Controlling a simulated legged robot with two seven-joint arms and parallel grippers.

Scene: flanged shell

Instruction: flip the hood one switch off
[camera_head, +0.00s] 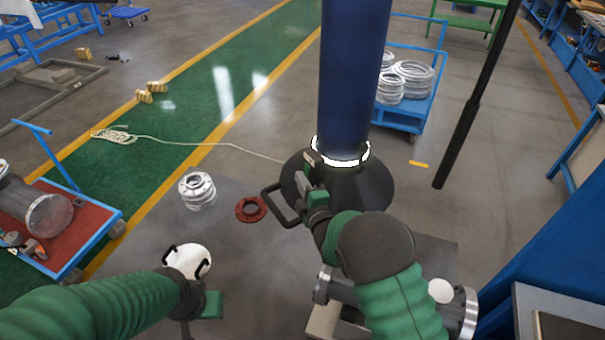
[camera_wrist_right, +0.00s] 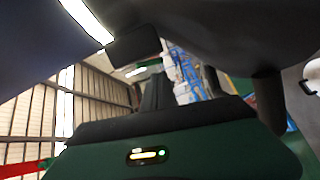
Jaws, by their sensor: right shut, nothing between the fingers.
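The hood (camera_head: 365,187) is a dark cone under a thick blue duct (camera_head: 352,70), with a bright white lit ring (camera_head: 366,150) where they meet. A black loop handle (camera_head: 283,208) sticks out on its left. A small dark box, seemingly the switch (camera_head: 312,158), sits at the ring's left side; its lever position is too small to tell. The box also seems to show in the right wrist view (camera_wrist_right: 134,43). My right gripper (camera_head: 308,180) is shut and empty, close to the box; contact cannot be told. My left gripper (camera_head: 205,302) is low at left, its fingers unclear.
A flanged metal pipe piece (camera_head: 455,310) lies below my right arm. Metal flanges (camera_head: 197,190) and a red ring (camera_head: 251,209) rest on the floor plate at left. A blue cart (camera_head: 405,108) with metal rings and a black pole (camera_head: 470,115) stand beyond the hood.

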